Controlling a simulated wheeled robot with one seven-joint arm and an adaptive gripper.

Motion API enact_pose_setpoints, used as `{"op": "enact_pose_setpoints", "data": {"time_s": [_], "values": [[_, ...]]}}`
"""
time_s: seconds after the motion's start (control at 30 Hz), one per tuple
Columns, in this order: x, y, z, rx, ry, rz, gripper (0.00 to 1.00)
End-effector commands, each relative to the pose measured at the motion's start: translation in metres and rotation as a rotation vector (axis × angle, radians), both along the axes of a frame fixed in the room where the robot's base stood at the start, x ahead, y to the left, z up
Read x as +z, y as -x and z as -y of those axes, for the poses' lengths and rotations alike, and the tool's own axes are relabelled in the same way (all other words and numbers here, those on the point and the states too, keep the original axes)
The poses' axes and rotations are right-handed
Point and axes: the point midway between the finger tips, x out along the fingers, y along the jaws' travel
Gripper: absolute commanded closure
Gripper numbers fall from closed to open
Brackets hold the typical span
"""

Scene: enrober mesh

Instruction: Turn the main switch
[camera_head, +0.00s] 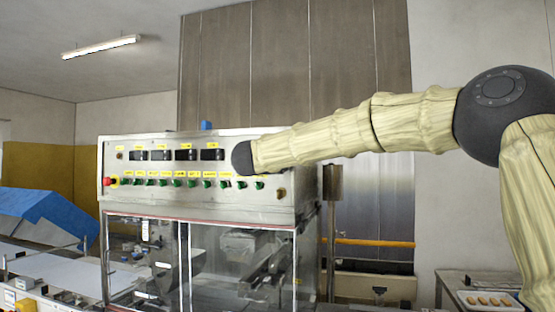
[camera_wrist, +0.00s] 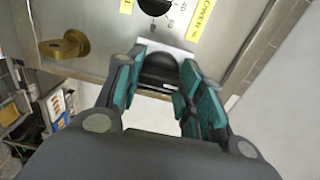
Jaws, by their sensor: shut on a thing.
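The main switch appears to be the dark rounded knob (camera_wrist: 158,72) on a pale plate at the edge of the metal panel in the wrist view. My gripper (camera_wrist: 164,62) has its teal-padded fingers on either side of this knob and is shut on it. The fingers hide part of the knob, and I cannot read its position. In the head view my arm reaches to the upper right part of the machine's control panel (camera_head: 226,193). My gripper and the switch are hidden there behind the arm's dark end.
A brass fitting (camera_wrist: 66,47) sticks out from the panel left of my fingers. A black dial (camera_wrist: 155,5) with yellow labels is just above. In the head view, a row of green knobs (camera_head: 191,183) and a red button (camera_head: 107,181) are on the panel.

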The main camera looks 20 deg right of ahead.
Motion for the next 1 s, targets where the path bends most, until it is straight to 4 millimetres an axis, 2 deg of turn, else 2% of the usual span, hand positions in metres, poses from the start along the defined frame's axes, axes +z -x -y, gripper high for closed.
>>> {"op": "enact_pose_setpoints", "data": {"time_s": [0.43, 0.47, 0.57, 1.0], "values": [[-0.0022, -0.0003, -0.0004, 0.0, 0.008, -0.008, 0.86], [-0.0023, -0.0003, -0.0004, 0.001, 0.008, -0.008, 0.59], [-0.002, -0.0002, -0.0003, 0.0, 0.007, -0.007, 0.41], [0.0001, 0.0052, -0.004, 0.001, 0.007, -0.004, 0.41]]}}
